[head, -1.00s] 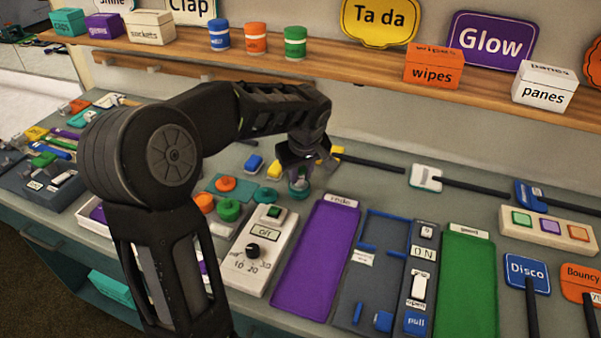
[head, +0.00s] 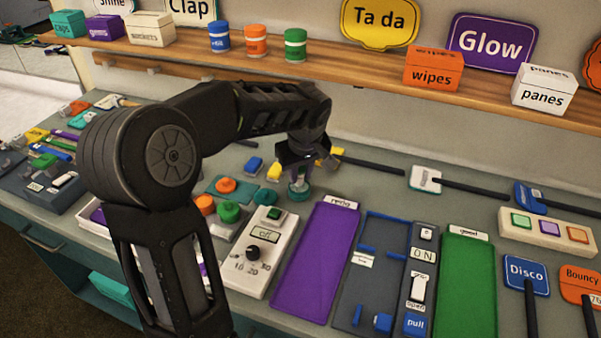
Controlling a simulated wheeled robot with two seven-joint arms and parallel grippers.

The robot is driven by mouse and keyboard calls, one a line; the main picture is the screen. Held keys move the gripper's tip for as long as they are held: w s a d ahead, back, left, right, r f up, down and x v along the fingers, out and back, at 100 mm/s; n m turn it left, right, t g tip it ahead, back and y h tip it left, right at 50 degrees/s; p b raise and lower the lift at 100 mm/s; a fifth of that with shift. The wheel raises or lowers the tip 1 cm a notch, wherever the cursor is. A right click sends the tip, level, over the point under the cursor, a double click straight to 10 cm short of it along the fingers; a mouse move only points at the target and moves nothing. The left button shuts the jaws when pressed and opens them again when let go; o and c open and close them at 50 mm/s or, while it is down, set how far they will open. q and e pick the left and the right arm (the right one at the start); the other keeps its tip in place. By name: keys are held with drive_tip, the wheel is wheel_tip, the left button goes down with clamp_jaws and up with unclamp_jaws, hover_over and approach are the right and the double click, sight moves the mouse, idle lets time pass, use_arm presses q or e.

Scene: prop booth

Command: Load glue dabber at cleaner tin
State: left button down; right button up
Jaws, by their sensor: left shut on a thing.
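My left gripper (head: 301,168) points down over the back part of the bench, past the purple mat. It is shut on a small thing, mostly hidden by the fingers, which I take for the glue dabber. Right under the fingers stands a small round teal tin (head: 298,190), which I take for the cleaner tin; its label cannot be read. I cannot tell whether the held thing touches the tin. My right gripper is not in view.
A teal round piece (head: 266,197), a yellow block (head: 274,171) and a blue block (head: 254,164) lie left of the tin. The purple mat (head: 318,262) is in front. A shelf (head: 350,64) runs behind.

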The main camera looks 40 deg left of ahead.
use_arm(q)
drive_tip(key=shift+r+p, duration=1.55)
drive_tip(key=shift+r, duration=1.6)
